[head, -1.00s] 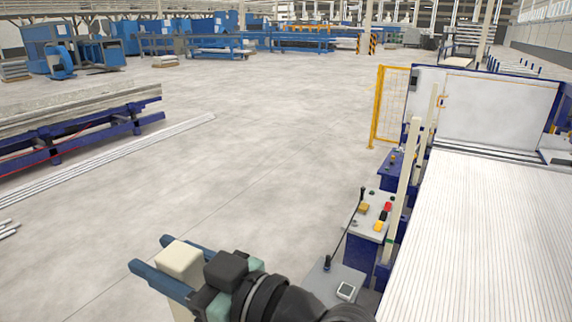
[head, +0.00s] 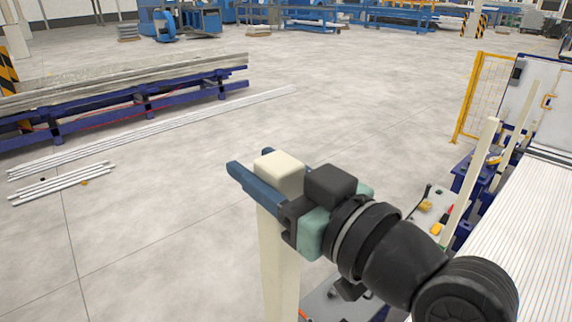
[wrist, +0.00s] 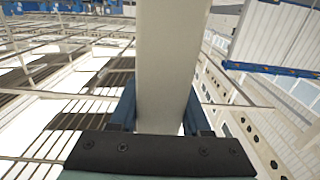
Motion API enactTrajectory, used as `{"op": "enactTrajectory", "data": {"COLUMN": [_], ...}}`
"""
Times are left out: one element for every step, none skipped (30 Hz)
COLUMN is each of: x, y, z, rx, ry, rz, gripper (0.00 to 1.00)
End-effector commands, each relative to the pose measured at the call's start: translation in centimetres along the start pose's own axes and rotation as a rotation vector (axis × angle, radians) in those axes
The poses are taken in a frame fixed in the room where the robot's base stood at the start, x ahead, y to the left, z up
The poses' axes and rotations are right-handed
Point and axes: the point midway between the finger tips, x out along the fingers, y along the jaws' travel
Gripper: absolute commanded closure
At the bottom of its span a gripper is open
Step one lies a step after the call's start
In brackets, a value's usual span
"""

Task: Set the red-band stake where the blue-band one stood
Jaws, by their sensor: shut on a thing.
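A cream, square-section stake (head: 279,255) is held upright in my gripper (head: 268,178). The blue fingers are shut on it just below its top end. Its lower end runs out of the head view, and no coloured band shows on the visible part. In the wrist view the stake (wrist: 167,65) passes between the two fingers (wrist: 160,110). Two similar cream stakes stand at the right, a nearer one (head: 469,182) and a farther one (head: 514,127). I cannot make out a red or blue band on either.
A white ribbed bed (head: 505,245) lies at the right, beside control boxes with buttons (head: 428,205). A yellow mesh guard (head: 482,97) stands behind. A blue rack with long stock (head: 150,98) and loose white bars (head: 62,183) are at the left. The middle floor is clear.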

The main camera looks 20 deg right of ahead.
Motion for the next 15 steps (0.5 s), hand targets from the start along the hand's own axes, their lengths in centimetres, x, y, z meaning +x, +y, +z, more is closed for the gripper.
{"op": "enactTrajectory", "data": {"x": [0.0, 0.0, 0.0, 0.0, 0.0, 0.0, 0.0, 0.0, 0.0, 0.0, 0.0, 0.0, 0.0, 0.0, 0.0], "y": [-0.1, -0.1, -0.1, -0.1, -0.1, 0.0, 0.0, 0.0, 0.0, 0.0, 0.0, 0.0, 0.0, 0.0, 0.0], "z": [0.1, 0.3, 0.6, 0.8, 1.1, 1.5, 1.8, 2.1, 2.6, 3.0, 3.4, 3.9, 4.3, 4.7, 5.3], "rx": [-0.002, -0.002, -0.002, -0.002, -0.002, -0.002, -0.003, -0.003, -0.003, -0.003, -0.003, -0.002, -0.002, -0.002, -0.002], "ry": [0.006, 0.006, 0.006, 0.006, 0.006, 0.005, 0.006, 0.006, 0.006, 0.006, 0.006, 0.006, 0.006, 0.006, 0.005], "rz": [-0.001, -0.001, 0.000, 0.000, 0.000, 0.000, 0.000, 0.000, 0.001, 0.001, 0.001, 0.001, 0.001, 0.000, 0.000], "gripper": [1.00, 1.00, 1.00, 1.00, 1.00, 1.00, 1.00, 1.00, 1.00, 1.00, 1.00, 1.00, 1.00, 1.00, 1.00]}}
